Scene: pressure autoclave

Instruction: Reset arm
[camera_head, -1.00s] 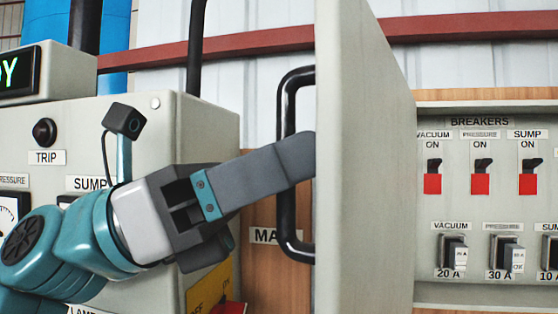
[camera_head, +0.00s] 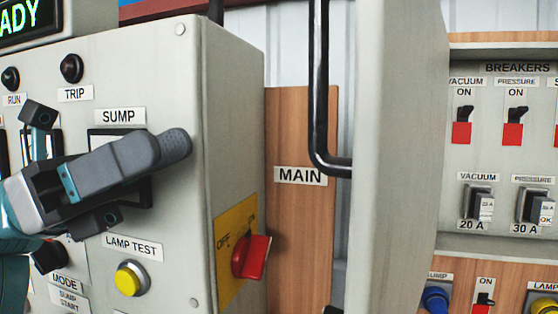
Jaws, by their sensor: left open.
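My left gripper (camera_head: 168,150) comes in from the left and points right, seen from the side. It is open with nothing in its jaws. It is in front of the grey control cabinet (camera_head: 225,120) and covers part of the SUMP gauge. It is apart from the black door handle (camera_head: 319,90). The grey breaker box door (camera_head: 398,160) stands open, nearly edge-on, to the right of the gripper. My right gripper is not in view.
A red rotary switch (camera_head: 252,257) sits on a yellow plate on the cabinet's side. A yellow lamp test button (camera_head: 131,278) is below the gripper. Breakers (camera_head: 463,122) with red blocks are at the right. The MAIN label (camera_head: 300,176) is on a wooden board.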

